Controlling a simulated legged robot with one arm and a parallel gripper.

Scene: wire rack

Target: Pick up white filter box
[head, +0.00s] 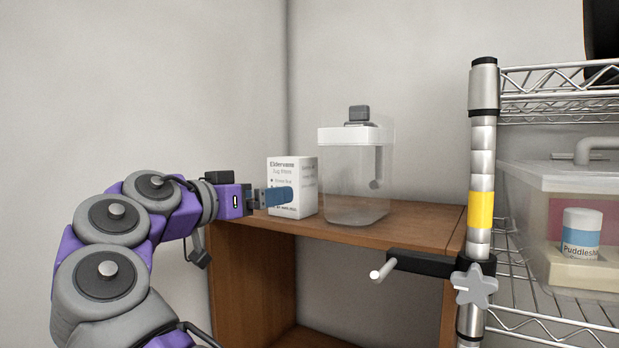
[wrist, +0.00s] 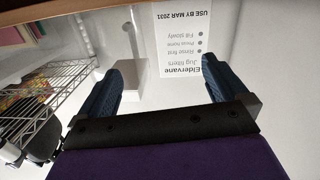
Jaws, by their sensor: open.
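The white filter box (head: 305,173) with printed text stands upright on the wooden shelf unit, left of a clear jug. My gripper (head: 281,196) is at the box's left side in the head view, its dark blue fingers covering part of the box front. In the wrist view, the box (wrist: 183,45) appears upside down between and beyond the two fingers of my gripper (wrist: 158,80). The fingers are spread apart and empty. I cannot tell whether a finger touches the box.
The clear jug (head: 350,185) with a white lid stands close right of the box. The wooden unit's top (head: 410,222) is bare at the right. A wire rack (head: 545,115) with a post and a clear bin (head: 560,185) stands farther right.

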